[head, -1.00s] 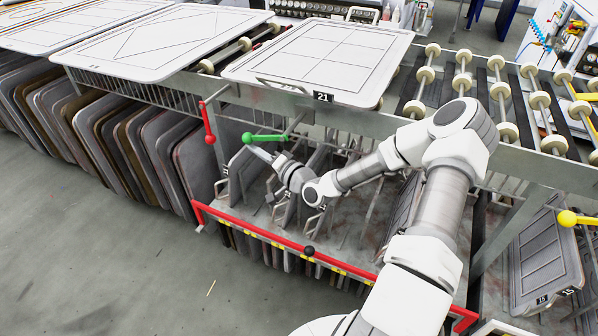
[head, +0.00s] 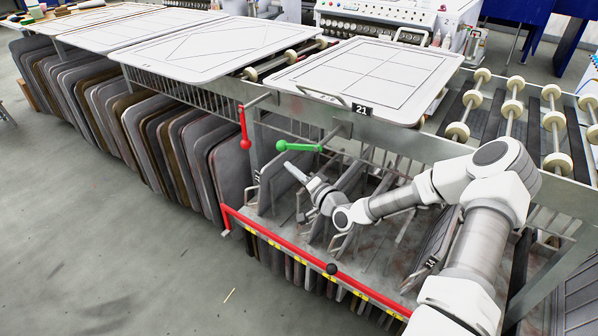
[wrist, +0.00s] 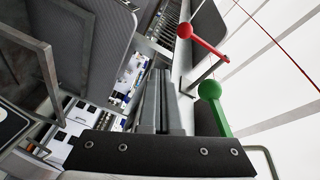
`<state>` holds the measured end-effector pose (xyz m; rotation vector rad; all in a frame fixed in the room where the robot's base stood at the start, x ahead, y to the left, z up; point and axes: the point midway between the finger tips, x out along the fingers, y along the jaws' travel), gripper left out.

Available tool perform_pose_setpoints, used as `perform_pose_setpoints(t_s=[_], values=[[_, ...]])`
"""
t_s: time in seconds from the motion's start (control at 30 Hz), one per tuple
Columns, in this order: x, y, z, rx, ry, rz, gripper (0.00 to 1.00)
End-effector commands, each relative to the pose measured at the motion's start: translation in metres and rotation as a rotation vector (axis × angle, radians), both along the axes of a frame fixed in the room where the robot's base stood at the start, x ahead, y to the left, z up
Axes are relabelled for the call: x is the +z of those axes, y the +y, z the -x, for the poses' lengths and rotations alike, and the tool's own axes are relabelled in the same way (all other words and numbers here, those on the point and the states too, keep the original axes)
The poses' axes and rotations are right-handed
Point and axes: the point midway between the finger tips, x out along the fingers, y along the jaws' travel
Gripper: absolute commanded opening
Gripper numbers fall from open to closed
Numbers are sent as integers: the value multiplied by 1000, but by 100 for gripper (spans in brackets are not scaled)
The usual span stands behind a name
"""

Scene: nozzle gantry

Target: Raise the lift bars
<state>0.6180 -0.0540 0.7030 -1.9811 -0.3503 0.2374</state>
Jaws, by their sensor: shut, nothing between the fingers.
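A green lever with a round knob (head: 300,147) sticks out to the left from the gantry's front rail, roughly level. A red lever (head: 243,128) hangs knob-down to its left. In the wrist view the green lever (wrist: 212,105) is close on the right, with the red lever (wrist: 197,40) above it. My gripper (head: 291,169) is shut and empty, just below the green knob and apart from it. Its shut fingers also show in the wrist view (wrist: 158,100). Dark bars (head: 489,122) lie between the rollers; I cannot tell whether these are the lift bars.
A white panel marked 21 (head: 370,75) lies on top of the gantry. A red rail with a black knob (head: 290,250) runs low along the front of the rack. Upright plates (head: 215,170) fill the rack at left.

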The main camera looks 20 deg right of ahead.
Motion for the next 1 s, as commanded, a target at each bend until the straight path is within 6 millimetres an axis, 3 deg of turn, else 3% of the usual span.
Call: perform_pose_setpoints(t_s=[0.2,0.4,0.6,1.0], values=[[-13,-19,50,-4,4,-2,0],[-24,-29,79,-2,3,-1,0],[-28,-33,90,-2,0,0,0],[-28,-33,90,-1,0,0,0]])
